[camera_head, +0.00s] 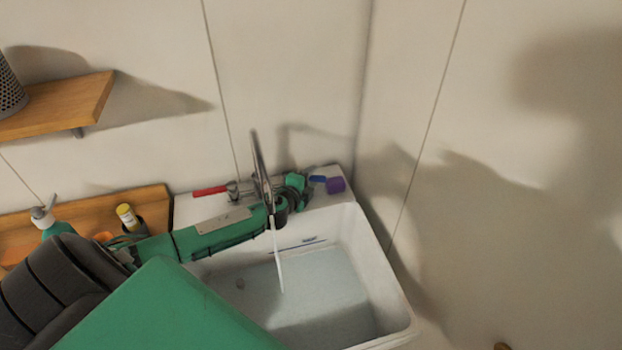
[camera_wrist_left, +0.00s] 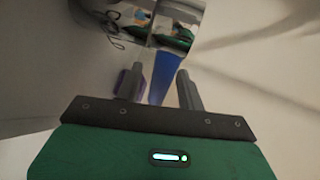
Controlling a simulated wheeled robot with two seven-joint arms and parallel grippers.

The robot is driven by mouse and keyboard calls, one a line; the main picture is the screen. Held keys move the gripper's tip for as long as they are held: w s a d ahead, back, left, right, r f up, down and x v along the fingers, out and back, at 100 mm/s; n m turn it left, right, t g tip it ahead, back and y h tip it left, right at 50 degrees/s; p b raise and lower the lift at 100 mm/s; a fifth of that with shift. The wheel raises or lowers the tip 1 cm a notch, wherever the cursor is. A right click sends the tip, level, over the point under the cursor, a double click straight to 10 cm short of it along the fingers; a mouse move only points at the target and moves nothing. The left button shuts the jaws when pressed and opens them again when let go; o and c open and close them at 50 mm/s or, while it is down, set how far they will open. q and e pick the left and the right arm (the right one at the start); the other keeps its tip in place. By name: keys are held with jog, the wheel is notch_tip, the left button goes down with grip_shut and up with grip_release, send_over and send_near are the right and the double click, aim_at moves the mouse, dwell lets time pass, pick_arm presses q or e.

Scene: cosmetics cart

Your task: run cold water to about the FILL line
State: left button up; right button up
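The white sink basin (camera_head: 378,262) holds pale water (camera_head: 318,292), with a thin stream (camera_head: 278,262) falling from the chrome spout (camera_head: 261,165). A small blue mark (camera_head: 309,240) is on the basin's back wall, slightly above the visible water edge; its lettering is too small to read. The blue tap handle (camera_head: 317,179) is at the right of the tap and the red handle (camera_head: 209,191) at its left. My left gripper (camera_head: 304,184) is at the blue handle. In the left wrist view its fingers (camera_wrist_left: 161,88) stand apart on either side of the blue handle (camera_wrist_left: 162,75). My right gripper is not in view.
A soap pump bottle (camera_head: 47,219) and a yellow-labelled bottle (camera_head: 127,215) stand left of the sink. A wooden shelf (camera_head: 62,108) is on the wall. The wall closes in on the right.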

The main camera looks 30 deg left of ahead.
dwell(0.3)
pick_arm(q)
jog(key=shift+s, duration=0.3)
jog(key=b+v, duration=0.3)
jog(key=v, duration=1)
jog(key=shift+b, duration=0.3)
